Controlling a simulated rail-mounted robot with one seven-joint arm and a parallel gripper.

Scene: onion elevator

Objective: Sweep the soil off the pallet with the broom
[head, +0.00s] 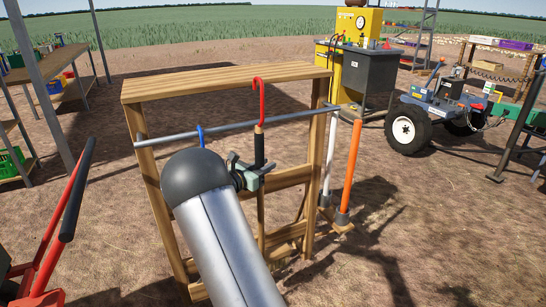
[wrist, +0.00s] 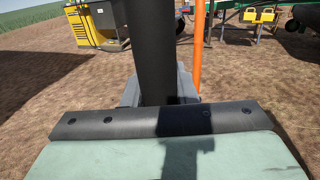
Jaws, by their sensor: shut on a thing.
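My gripper (head: 255,174) is shut on the black grip of a long-handled tool (head: 260,148) at the wooden rack. The tool stands upright, with a red hook on top near the rack's metal rail and a brown shaft below. In the wrist view its dark grip (wrist: 153,50) rises upright just beyond my gripper's green body. I cannot see its lower end, so I cannot tell from its head whether it is the broom. I can make out neither the pallet nor the soil on it.
The wooden rack (head: 225,82) has a metal rail (head: 290,118). An orange-handled tool (head: 351,165) and a white-handled one (head: 330,150) stand at its right; a blue hook (head: 200,136) is on the left. A wheeled cart (head: 440,108) stands at right. Open dirt lies at lower right.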

